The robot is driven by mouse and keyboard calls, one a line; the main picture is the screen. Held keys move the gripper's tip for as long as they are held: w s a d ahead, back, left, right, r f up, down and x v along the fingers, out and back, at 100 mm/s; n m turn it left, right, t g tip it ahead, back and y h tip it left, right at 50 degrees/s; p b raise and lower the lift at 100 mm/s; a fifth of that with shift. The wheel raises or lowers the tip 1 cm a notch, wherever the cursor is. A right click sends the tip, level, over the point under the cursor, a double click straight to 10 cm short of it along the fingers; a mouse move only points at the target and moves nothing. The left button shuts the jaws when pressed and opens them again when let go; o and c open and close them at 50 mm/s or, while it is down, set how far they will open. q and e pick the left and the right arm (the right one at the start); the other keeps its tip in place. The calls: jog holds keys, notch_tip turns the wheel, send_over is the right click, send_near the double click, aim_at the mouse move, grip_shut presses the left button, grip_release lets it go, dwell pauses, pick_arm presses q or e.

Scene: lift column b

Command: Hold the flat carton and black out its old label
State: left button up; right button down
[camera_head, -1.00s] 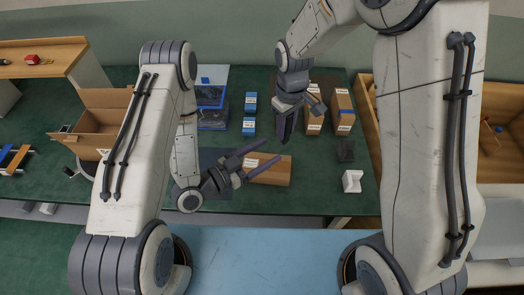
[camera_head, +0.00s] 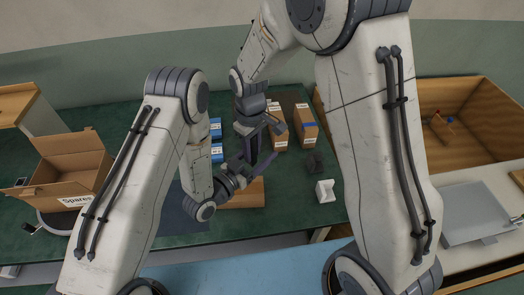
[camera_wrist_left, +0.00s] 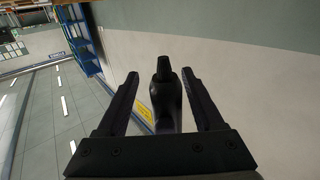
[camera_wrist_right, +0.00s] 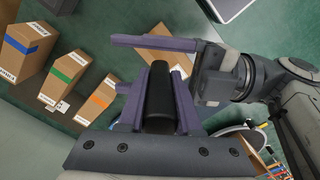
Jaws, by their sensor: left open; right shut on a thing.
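The flat carton (camera_head: 240,194) lies on the green table, partly behind my left gripper; its label is hidden in the head view. The carton also shows at the top of the right wrist view (camera_wrist_right: 165,29). My right gripper (camera_head: 250,160) points down above the table, shut on a black marker-like cylinder (camera_wrist_right: 160,95). My left gripper (camera_head: 262,161) is open and spread around that cylinder. In the left wrist view the dark cylinder (camera_wrist_left: 165,100), narrow end up, stands between the open fingers, with gaps on both sides.
An open carton marked "Spares" (camera_head: 72,170) stands left. Blue boxes (camera_head: 216,152) and upright brown cartons (camera_head: 305,125) stand behind the grippers. A white stand (camera_head: 326,191) and a dark block (camera_head: 314,161) are to the right. A large wooden bin (camera_head: 460,115) is far right.

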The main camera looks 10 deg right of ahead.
pick_arm(q)
jog(key=shift+w+d, duration=0.1)
jog(key=shift+d, duration=0.05)
jog(key=shift+c, duration=0.3)
grip_shut()
pick_arm(e)
jog(key=c, duration=0.5)
grip_release()
jog(key=shift+w, duration=0.1)
jog(key=shift+r, duration=0.15)
